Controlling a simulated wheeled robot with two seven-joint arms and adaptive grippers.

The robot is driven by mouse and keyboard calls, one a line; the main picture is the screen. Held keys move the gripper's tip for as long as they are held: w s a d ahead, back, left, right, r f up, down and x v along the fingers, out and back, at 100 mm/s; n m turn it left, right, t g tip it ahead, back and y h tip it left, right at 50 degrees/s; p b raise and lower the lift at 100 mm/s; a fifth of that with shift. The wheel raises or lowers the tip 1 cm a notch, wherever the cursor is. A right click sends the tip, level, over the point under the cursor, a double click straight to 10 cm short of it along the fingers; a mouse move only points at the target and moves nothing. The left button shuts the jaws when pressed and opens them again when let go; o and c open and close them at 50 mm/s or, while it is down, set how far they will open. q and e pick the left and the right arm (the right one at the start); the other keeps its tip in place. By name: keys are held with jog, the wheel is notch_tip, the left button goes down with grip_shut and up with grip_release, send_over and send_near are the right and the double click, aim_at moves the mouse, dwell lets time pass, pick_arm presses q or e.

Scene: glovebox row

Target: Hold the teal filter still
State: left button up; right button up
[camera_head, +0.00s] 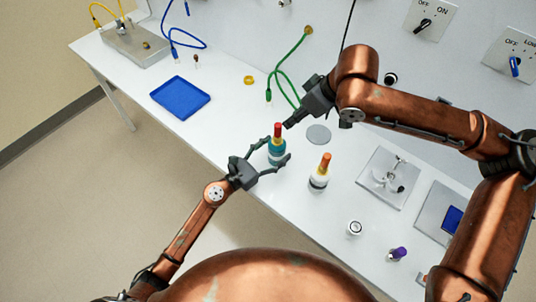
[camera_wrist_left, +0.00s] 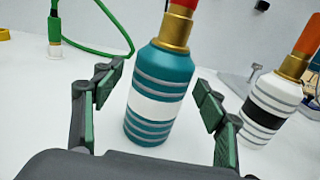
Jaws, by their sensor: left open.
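The teal filter (camera_head: 276,155) stands on the white bench, with a red cap above a gold collar. In the left wrist view the teal filter (camera_wrist_left: 158,90) shows a white label and grey bands, and its top is cut off. My left gripper (camera_head: 278,150) is open, with its green-padded fingers on either side of the filter body. The left wrist view shows gaps between both fingers and the body. My right gripper (camera_head: 289,124) is close to the red cap, above and to its right. I cannot tell whether its jaws are open or whether it touches the cap.
A white filter with an orange cap (camera_head: 319,181) stands to the right. A grey disc (camera_head: 318,134), a metal fixture plate (camera_head: 385,180) and a white-topped jar (camera_head: 354,228) are further right. A blue tray (camera_head: 180,97) and a green hose (camera_head: 283,72) are at left and back.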

pick_arm(q)
jog(key=shift+w+d, duration=0.15)
jog(key=shift+w, duration=0.05)
jog(key=shift+c, duration=0.7)
jog(key=c, duration=1.3)
